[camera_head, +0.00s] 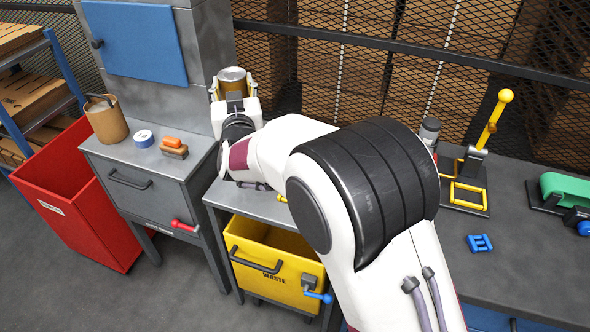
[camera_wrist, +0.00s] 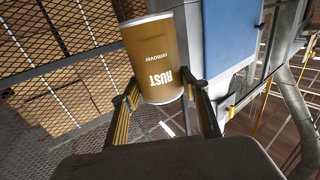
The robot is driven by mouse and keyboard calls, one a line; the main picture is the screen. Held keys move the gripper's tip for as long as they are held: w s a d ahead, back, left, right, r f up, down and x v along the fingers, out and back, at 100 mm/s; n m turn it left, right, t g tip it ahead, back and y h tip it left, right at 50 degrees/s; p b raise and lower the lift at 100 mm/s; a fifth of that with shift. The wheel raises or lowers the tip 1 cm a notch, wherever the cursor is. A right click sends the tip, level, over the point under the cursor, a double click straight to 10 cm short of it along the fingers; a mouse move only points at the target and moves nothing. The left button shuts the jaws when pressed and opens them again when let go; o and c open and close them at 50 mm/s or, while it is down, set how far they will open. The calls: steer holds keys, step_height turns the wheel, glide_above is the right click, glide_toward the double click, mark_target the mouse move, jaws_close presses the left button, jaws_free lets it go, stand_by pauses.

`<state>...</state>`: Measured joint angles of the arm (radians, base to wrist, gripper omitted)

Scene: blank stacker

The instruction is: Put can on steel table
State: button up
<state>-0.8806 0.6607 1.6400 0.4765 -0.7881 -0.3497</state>
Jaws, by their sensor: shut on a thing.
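The can (camera_head: 232,80), brown with a pale rim, is held up between the fingers of my gripper (camera_head: 232,90). The can is in the air beside the grey column. A grey metal table (camera_head: 228,192) lies below, above the yellow waste bin; my arm hides much of its top. A grey cabinet with a drawer (camera_head: 130,180) stands left of it.
On the cabinet top are a brown pot (camera_head: 106,120), a blue tape roll (camera_head: 144,138) and an orange-topped brush (camera_head: 173,147). A red bin (camera_head: 75,200) stands left, a yellow waste bin (camera_head: 275,262) below. A dark bench (camera_head: 530,250) with a yellow-handled press (camera_head: 480,150) is right.

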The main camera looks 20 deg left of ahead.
step_height(320, 180, down, 16)
steer(key=shift+r, duration=0.15)
stand_by(0.4)
step_height(320, 180, down, 6)
stand_by(0.6)
steer(key=shift+f, duration=2)
steer(key=shift+f, duration=0.15)
steer(key=o, duration=1.4)
steer(key=shift+c, duration=0.2)
